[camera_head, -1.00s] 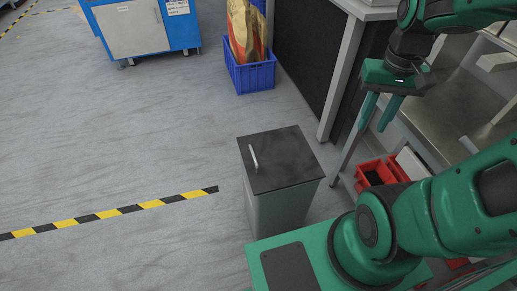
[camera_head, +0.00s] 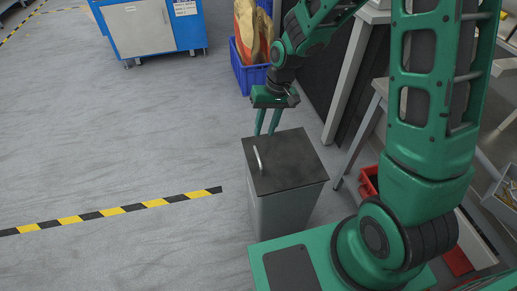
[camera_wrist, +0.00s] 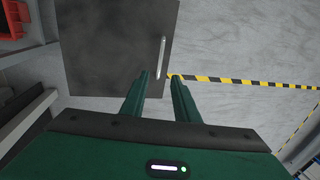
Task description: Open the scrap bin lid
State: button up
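The scrap bin (camera_head: 287,205) is a grey box on the floor with a dark flat lid (camera_head: 290,165). The lid lies shut, with a light bar handle (camera_head: 258,158) near its left edge. In the wrist view the lid (camera_wrist: 110,50) fills the upper left, and the handle (camera_wrist: 162,58) stands just beyond my fingertips. My gripper (camera_head: 267,133) points down at the lid's far edge in the head view. Its two fingers are apart with nothing between them; it also shows in the wrist view (camera_wrist: 161,78). I cannot tell its exact height above the lid.
A blue crate (camera_head: 241,76) with tan and red contents stands behind the bin. A blue cabinet (camera_head: 185,25) is at the back. A workbench leg (camera_head: 347,75) and red bins (camera_head: 368,183) are to the right. The floor left of the bin is clear, with a striped line (camera_head: 125,210).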

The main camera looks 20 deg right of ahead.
jog(key=f, duration=0.3)
jog(key=a+f, duration=0.1)
jog(key=f, duration=0.3)
jog(key=a+f, duration=0.1)
jog(key=f, duration=0.2)
jog(key=shift+f, duration=0.15)
jog(key=shift+c, duration=0.3)
grip_shut()
